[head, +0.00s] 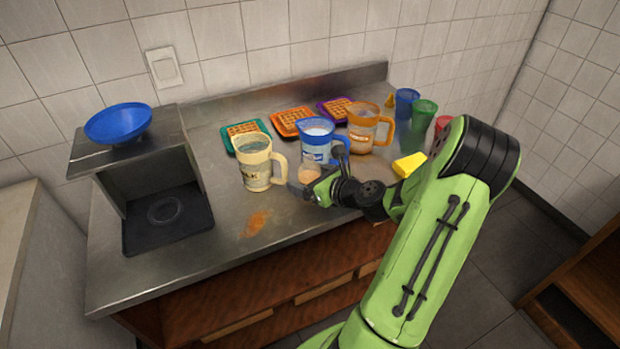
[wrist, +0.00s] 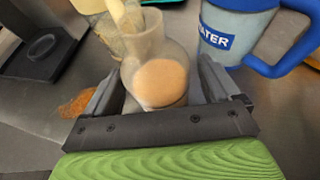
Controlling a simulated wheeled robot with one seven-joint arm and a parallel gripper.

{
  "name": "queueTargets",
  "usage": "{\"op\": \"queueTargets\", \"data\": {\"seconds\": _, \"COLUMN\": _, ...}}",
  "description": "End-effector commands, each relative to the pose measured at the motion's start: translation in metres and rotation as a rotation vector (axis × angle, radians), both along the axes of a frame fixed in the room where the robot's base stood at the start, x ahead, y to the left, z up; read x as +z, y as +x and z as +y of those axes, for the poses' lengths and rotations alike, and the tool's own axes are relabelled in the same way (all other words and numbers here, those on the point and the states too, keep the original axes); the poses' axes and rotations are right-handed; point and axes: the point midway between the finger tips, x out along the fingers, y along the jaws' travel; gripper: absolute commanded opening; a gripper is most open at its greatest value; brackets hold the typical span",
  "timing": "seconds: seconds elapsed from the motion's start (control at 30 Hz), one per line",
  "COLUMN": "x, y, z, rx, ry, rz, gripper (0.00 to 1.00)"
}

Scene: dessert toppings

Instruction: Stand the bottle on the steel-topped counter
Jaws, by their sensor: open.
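The bottle (wrist: 160,84) is a clear, wide-bodied vessel with peach-coloured contents or base and a paler neck. In the wrist view it sits between the two fingers of my gripper (wrist: 157,70), which are open with a finger on each side of it. In the head view the bottle (head: 308,173) shows as a small peach and clear shape at my gripper (head: 316,187), partly hidden by it.
A cream pitcher (head: 255,163) stands left of the bottle, a blue-handled water pitcher (head: 318,138) close behind it and an orange pitcher (head: 362,130) behind right. A black stand with a blue bowl (head: 120,123) is at left. An orange spill (head: 255,222) marks the clear front counter.

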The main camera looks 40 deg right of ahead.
Motion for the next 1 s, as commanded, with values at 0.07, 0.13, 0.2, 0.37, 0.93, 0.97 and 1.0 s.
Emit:
{"op": "queueTargets", "data": {"seconds": 0.07, "x": 0.005, "y": -0.007, "z": -0.001, "rx": -0.004, "ry": -0.001, "rz": 0.001, "gripper": 0.90}}
{"op": "queueTargets", "data": {"seconds": 0.13, "x": 0.011, "y": -0.020, "z": -0.002, "rx": -0.006, "ry": 0.000, "rz": 0.002, "gripper": 0.90}}
{"op": "queueTargets", "data": {"seconds": 0.2, "x": 0.019, "y": -0.038, "z": -0.002, "rx": -0.009, "ry": 0.000, "rz": 0.002, "gripper": 0.90}}
{"op": "queueTargets", "data": {"seconds": 0.37, "x": 0.036, "y": -0.078, "z": -0.002, "rx": -0.009, "ry": 0.001, "rz": 0.002, "gripper": 0.90}}
{"op": "queueTargets", "data": {"seconds": 0.93, "x": 0.045, "y": -0.084, "z": 0.127, "rx": 0.817, "ry": -0.720, "rz": 0.273, "gripper": 0.90}}
{"op": "queueTargets", "data": {"seconds": 0.97, "x": 0.047, "y": -0.087, "z": 0.140, "rx": 0.922, "ry": -0.819, "rz": 0.292, "gripper": 0.90}}
{"op": "queueTargets", "data": {"seconds": 1.0, "x": 0.050, "y": -0.091, "z": 0.156, "rx": 1.062, "ry": -0.954, "rz": 0.311, "gripper": 0.90}}
